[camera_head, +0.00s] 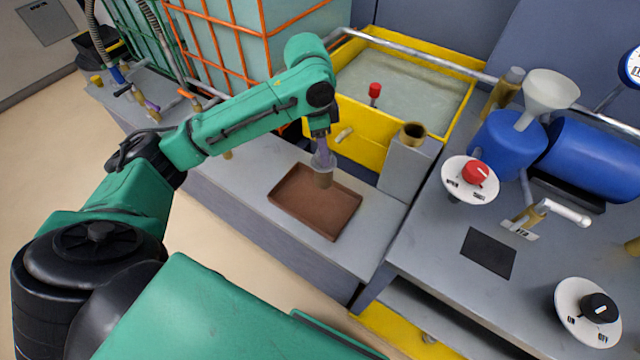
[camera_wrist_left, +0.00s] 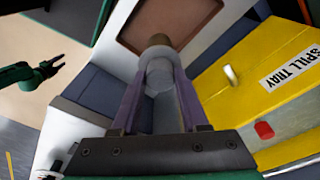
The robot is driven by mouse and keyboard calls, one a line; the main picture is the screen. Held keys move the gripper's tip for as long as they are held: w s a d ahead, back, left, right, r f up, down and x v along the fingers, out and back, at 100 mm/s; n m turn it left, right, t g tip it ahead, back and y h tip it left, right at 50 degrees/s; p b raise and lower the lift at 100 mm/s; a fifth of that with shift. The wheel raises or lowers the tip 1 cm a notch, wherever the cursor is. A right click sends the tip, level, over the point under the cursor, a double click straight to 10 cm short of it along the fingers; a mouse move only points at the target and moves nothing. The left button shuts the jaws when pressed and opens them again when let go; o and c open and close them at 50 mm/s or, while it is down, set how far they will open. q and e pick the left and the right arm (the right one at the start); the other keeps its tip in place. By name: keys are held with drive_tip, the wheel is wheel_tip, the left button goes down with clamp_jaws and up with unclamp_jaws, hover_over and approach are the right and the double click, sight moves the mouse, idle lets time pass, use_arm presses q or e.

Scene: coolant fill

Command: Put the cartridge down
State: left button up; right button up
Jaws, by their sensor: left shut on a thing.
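My left gripper (camera_head: 322,158) is shut on the cartridge (camera_head: 324,180), a small pale cylinder with a brown lower end. It holds the cartridge upright over the brown tray (camera_head: 290,204), near the tray's far edge. In the left wrist view the cartridge (camera_wrist_left: 158,72) sits between the two purple fingers, its brown end towards the tray (camera_wrist_left: 190,42). I cannot tell whether the cartridge touches the tray. A small green arm with a dark gripper (camera_wrist_left: 58,63) at the left of the left wrist view seems to be my right one; its jaws are too small to judge.
The tray lies on a grey bench. A yellow spill tray (camera_head: 362,130) stands behind it, and a grey block with a round brown-rimmed opening (camera_head: 405,165) stands to its right. A worktop with a blue tank (camera_head: 595,160), funnel (camera_head: 551,88) and dials is further right.

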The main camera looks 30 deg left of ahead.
sight(323, 180)
use_arm(q)
wheel_tip(323, 180, down, 5)
drive_tip(key=shift+s+d+r, duration=0.1)
drive_tip(key=shift+d, duration=0.05)
wheel_tip(323, 180, down, 7)
drive_tip(key=shift+b, duration=0.35)
use_arm(e)
drive_tip(key=shift+s+a+f, duration=0.15)
drive_tip(key=shift+a+f, duration=0.05)
drive_tip(key=shift+f, duration=0.25)
use_arm(q)
drive_tip(key=o, duration=1.1)
drive_tip(key=shift+c, duration=0.2)
use_arm(e)
drive_tip(key=shift+d, duration=0.1)
use_arm(q)
drive_tip(key=r, duration=0.8)
drive_tip(key=a+r+p, duration=0.1)
drive_tip(key=r, duration=0.3)
drive_tip(key=shift+s+a, duration=0.1)
drive_tip(key=shift+s, duration=0.3)
use_arm(e)
drive_tip(key=shift+r, duration=0.5)
